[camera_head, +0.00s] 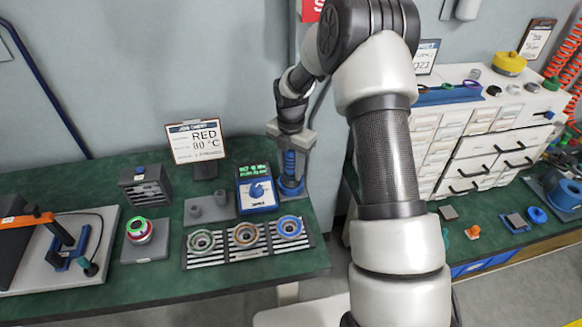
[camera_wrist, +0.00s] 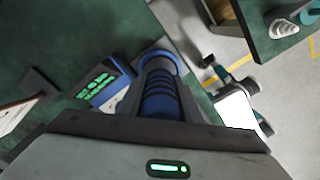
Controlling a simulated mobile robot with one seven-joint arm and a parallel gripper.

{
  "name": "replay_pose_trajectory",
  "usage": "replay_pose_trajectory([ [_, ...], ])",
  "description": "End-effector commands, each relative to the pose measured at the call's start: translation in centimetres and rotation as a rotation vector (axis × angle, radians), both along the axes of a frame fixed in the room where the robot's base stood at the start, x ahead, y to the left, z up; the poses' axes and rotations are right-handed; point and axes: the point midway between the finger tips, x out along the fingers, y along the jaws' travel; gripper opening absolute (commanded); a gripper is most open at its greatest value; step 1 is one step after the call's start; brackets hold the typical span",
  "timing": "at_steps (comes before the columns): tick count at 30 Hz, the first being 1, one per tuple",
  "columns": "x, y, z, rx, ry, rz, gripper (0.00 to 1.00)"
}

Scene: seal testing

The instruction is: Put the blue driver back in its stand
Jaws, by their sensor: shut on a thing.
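The blue driver (camera_head: 290,163) stands about upright at the back right of the left bench, its ribbed blue body below my wrist. My gripper (camera_head: 291,150) is above and around it, shut on it. In the wrist view the driver (camera_wrist: 160,104) runs away from the gripper between the fingers. A blue ring-shaped base (camera_head: 291,188), which looks like the stand, shows at its lower end; it also shows in the wrist view (camera_wrist: 157,60). I cannot tell whether the driver is fully seated in it.
A blue device with a dial (camera_head: 257,190) stands close to the left of the driver. A tray of three rings (camera_head: 247,243) lies in front. The bench edge and a gap to the drawer bench (camera_head: 490,145) are on the right.

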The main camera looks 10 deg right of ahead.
Motion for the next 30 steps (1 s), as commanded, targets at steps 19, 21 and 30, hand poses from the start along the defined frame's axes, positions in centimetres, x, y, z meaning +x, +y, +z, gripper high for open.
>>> replay_pose_trajectory([
  [19,0.11,-0.02,-0.15,0.0,-0.003,0.0,0.04],
  [21,0.11,-0.02,-0.19,0.0,-0.003,0.0,0.04],
  [30,0.1,0.01,-0.33,0.0,-0.003,0.0,0.43],
])
